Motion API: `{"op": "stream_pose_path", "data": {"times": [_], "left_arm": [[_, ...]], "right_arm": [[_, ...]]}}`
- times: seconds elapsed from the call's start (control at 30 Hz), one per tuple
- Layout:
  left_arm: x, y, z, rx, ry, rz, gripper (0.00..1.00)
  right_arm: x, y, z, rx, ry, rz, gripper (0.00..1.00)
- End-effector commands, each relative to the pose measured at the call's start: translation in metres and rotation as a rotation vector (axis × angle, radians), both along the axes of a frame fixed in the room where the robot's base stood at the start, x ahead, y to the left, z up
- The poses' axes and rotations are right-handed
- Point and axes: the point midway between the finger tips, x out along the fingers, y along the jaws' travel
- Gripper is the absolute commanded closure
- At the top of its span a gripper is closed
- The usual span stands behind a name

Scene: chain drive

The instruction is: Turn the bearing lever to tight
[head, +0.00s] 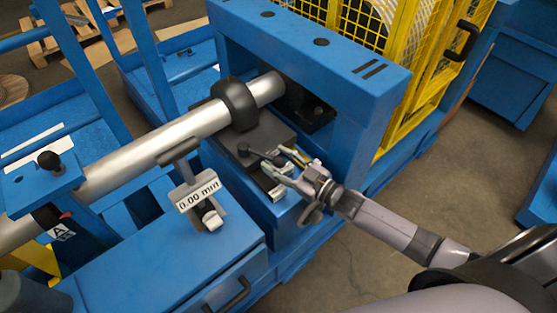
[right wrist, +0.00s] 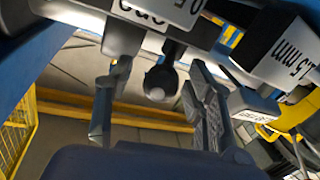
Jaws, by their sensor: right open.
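The bearing lever (head: 260,154) is a short dark lever on the dark block (head: 230,140) beside the blue frame in the head view. My right gripper (head: 280,163) is at the lever's right end, with its jaws open. In the right wrist view, a dark lever with a round knob (right wrist: 160,82) hangs between the two open fingers (right wrist: 155,105), with a gap visible on both sides. Part of a label above the knob is cut off, so I cannot read the lever's setting. My left gripper is not in view.
A silver shaft (head: 160,145) runs through a black collar (head: 236,103) into the blue frame (head: 340,80). A gauge sign (head: 197,194) reads 0.00 mm. A yellow mesh guard (head: 400,40) stands behind. In the wrist view, plates marked in mm (right wrist: 285,50) are close to the right finger.

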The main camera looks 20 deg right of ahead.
Motion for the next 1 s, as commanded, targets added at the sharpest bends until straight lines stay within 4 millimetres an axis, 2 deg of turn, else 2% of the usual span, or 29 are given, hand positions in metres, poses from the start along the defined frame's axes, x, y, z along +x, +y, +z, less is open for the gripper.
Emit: {"op": "stream_pose_path", "data": {"times": [0.17, 0.27, 0.5, 0.7, 1.0], "left_arm": [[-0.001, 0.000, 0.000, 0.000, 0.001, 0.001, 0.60], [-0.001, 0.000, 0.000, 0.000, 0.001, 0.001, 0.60], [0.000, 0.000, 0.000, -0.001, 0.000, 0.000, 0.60], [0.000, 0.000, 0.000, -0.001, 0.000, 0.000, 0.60], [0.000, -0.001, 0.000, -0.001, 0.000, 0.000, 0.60]], "right_arm": [[-0.005, -0.003, -0.001, -0.001, 0.002, 0.000, 0.51], [-0.016, -0.010, -0.002, -0.003, 0.004, -0.001, 0.51], [-0.060, -0.036, -0.002, -0.002, 0.006, 0.000, 0.51], [-0.090, -0.054, -0.002, -0.001, 0.003, -0.001, 0.51], [-0.103, -0.063, 0.000, 0.000, 0.000, 0.000, 0.51]]}}
